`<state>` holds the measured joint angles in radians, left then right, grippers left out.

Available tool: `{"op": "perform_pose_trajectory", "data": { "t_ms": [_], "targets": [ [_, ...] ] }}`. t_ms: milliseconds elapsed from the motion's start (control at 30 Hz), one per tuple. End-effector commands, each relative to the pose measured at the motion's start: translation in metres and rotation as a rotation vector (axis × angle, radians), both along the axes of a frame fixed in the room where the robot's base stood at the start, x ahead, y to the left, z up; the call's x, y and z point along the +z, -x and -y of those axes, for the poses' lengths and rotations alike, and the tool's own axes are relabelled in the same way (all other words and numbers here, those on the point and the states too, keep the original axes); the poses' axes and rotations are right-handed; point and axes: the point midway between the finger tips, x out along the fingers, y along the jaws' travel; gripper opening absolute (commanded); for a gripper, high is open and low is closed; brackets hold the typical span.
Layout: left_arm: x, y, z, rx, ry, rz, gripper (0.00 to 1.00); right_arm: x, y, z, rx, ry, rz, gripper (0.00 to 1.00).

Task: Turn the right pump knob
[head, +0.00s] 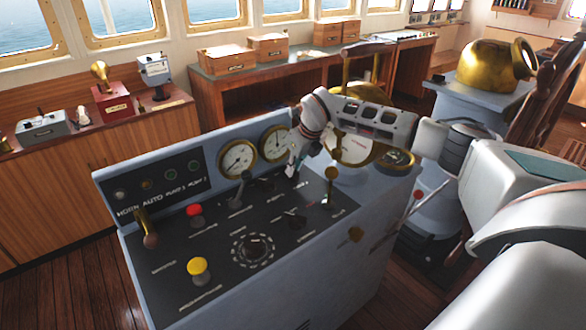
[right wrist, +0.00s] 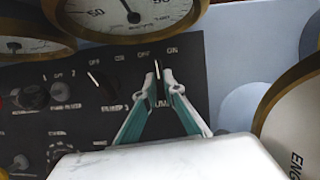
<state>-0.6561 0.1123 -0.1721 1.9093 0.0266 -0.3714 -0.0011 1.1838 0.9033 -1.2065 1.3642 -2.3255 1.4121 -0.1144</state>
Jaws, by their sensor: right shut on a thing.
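The right pump knob (right wrist: 157,69) is a small dark knob with a pale pointer line. It sits on the black panel between the OFF and ON labels, and its pointer stands about upright in the right wrist view. My right gripper (right wrist: 157,78) is shut on it, with one fingertip on each side. In the head view the right gripper (head: 293,162) reaches down to the back right of the console panel, and its fingers hide the knob there. Another pump knob (right wrist: 95,80) is left of it, its pointer tilted to the left. My left gripper is not in view.
Two round gauges (head: 238,159) stand on the upright panel close to the fingers. A brass engine telegraph (head: 352,147) is right behind the gripper. Levers (head: 329,186), a red button (head: 195,212) and a yellow button (head: 198,269) rise from the console top.

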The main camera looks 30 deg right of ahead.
Motion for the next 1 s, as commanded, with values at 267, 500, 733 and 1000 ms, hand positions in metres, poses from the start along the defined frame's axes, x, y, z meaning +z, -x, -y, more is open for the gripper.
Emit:
{"op": "perform_pose_trajectory", "data": {
  "t_ms": [267, 500, 733, 1000],
  "targets": [
    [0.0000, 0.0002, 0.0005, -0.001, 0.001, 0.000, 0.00, 0.0004, -0.0010, 0.0023, 0.196, 0.001, 0.001, 0.00],
    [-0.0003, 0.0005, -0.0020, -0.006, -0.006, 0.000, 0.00, 0.0002, -0.0012, 0.0027, 0.296, 0.001, 0.001, 0.00],
    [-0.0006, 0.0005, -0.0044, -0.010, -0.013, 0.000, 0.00, 0.0000, -0.0012, 0.0028, 0.332, 0.000, 0.000, 0.00],
    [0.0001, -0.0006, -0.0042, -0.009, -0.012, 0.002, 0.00, -0.0002, -0.0010, 0.0026, 0.336, 0.001, -0.001, 0.00]
  ]
}}
